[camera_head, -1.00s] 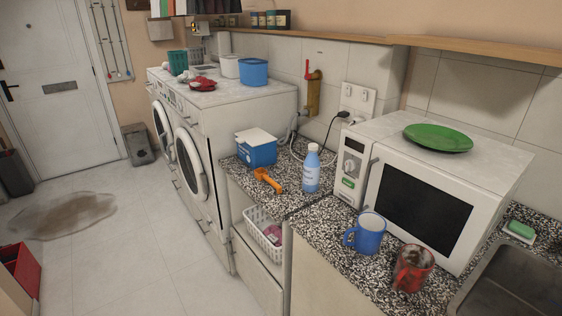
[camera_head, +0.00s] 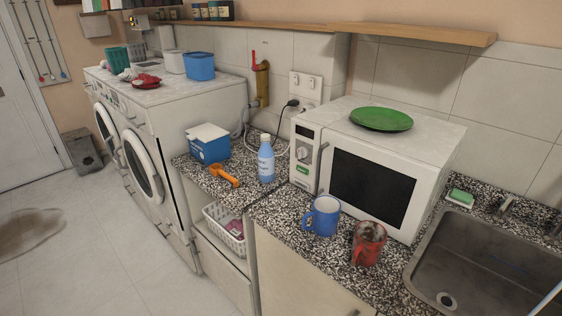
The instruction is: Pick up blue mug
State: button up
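The blue mug (camera_head: 323,216) stands upright on the speckled countertop (camera_head: 283,222), in front of the white microwave (camera_head: 447,159). Its handle points left. A red mug (camera_head: 367,244) with a dark, dirty-looking inside stands just to its right and nearer the counter's front edge, with a small gap between them. My gripper is not in view.
A blue bottle (camera_head: 266,160), an orange scoop (camera_head: 223,175) and a blue box (camera_head: 209,148) sit left of the mugs. A metal sink (camera_head: 490,262) lies to the right. A green plate (camera_head: 381,118) rests on the microwave. Floor space (camera_head: 110,225) is open at left.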

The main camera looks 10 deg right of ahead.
aim_at(320, 219)
jog(key=i+j+z, duration=0.15)
jog(key=j, duration=0.15)
jog(key=i+j+z, duration=0.15)
jog(key=j, duration=0.15)
jog(key=j+z, duration=0.15)
jog(key=j, duration=0.2)
jog(key=i+j+z, duration=0.15)
jog(key=j, duration=0.2)
